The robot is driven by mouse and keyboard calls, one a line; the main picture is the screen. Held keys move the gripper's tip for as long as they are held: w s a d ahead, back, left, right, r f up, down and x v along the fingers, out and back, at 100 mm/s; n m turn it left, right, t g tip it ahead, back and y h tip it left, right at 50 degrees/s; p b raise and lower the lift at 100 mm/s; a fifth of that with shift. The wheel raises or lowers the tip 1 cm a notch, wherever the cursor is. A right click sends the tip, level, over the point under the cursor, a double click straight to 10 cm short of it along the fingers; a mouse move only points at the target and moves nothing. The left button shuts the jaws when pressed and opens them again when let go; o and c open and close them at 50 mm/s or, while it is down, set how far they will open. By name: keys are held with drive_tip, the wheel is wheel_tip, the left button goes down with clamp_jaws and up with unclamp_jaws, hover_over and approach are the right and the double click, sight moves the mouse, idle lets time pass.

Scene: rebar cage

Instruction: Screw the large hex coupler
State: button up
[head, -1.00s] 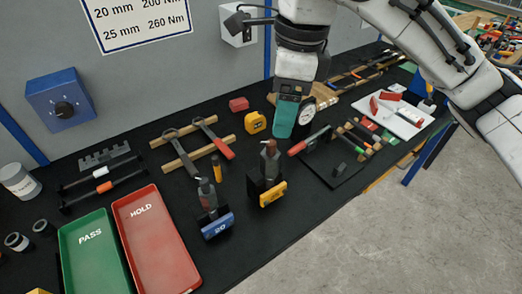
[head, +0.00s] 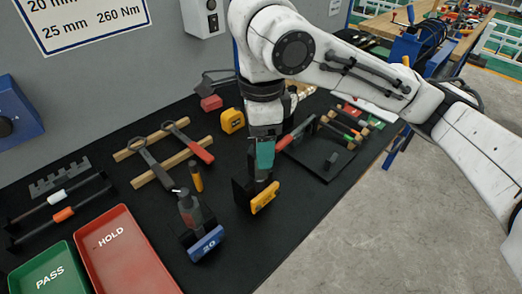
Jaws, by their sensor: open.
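My gripper (head: 262,172), with teal fingers, points down right over the yellow-tagged stand (head: 264,197). The jaws are open. The coupler on this stand is hidden behind the fingers, so I cannot tell whether they are around it or above it. The blue-tagged stand (head: 206,243) is to the left and nearer. It holds an upright dark grey coupler piece (head: 190,209) with a narrower top.
Two wrenches (head: 160,167) lie across wooden strips at the left. An orange-handled tool (head: 196,177) and a yellow tape measure (head: 232,120) lie nearby. The red HOLD tray (head: 130,265) and green PASS tray (head: 38,278) are at the front left.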

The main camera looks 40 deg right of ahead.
drive_tip(key=shift+f, duration=1.4)
drive_tip(key=c, duration=1)
drive_tip(key=shift+o, duration=0.2)
